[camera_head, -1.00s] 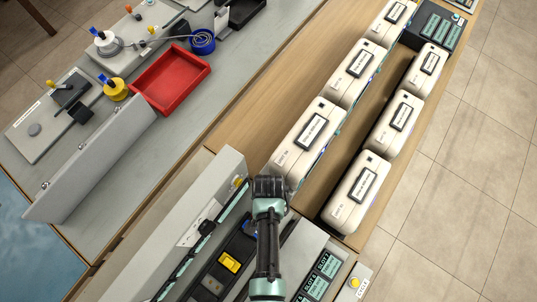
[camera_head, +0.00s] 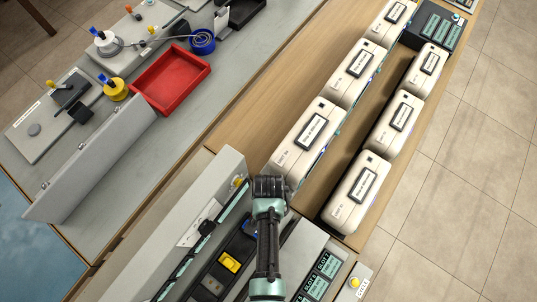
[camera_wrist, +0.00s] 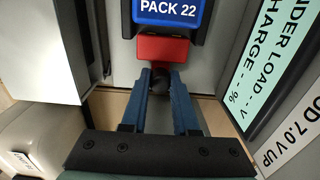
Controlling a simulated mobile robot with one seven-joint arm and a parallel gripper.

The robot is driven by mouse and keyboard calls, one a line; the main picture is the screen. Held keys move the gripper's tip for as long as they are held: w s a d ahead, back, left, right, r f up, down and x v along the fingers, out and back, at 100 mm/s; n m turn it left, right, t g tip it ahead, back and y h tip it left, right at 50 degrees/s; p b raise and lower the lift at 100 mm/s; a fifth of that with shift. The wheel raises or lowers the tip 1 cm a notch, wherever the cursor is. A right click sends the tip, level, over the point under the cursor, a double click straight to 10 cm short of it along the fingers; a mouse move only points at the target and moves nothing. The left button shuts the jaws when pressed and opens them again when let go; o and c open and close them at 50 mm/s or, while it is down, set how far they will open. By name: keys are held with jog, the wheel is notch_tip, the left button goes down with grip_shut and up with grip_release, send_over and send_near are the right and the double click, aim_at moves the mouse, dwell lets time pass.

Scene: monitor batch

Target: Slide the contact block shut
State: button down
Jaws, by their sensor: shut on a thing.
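In the wrist view, a red block (camera_wrist: 163,47) sits just below a blue pack labelled "PACK 22" (camera_wrist: 168,12). The red block looks like the contact block. A dark round knob (camera_wrist: 160,77) sticks out from its near side. My gripper (camera_wrist: 160,84) has its two blue fingers closed on this knob. The red block touches or nearly touches the pack's dark holder; I cannot tell whether there is a gap. In the head view, my arm hides the fingers and the red block.
A display panel reading "UNDER LOAD" (camera_wrist: 272,60) stands close on the right in the wrist view. A pale wall (camera_wrist: 40,50) stands on the left. In the head view, cream units (camera_head: 305,135) line the wooden bench, and a red tray (camera_head: 170,80) lies on the grey table.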

jog(key=shift+s, duration=0.1)
dwell(0.7)
jog(key=shift+s+a+r+p, duration=0.1)
jog(key=shift+s+a+p, duration=0.2)
jog(key=shift+p, duration=0.1)
jog(key=shift+s+a, duration=0.3)
jog(key=shift+s, duration=0.1)
jog(key=c, duration=0.7)
grip_release()
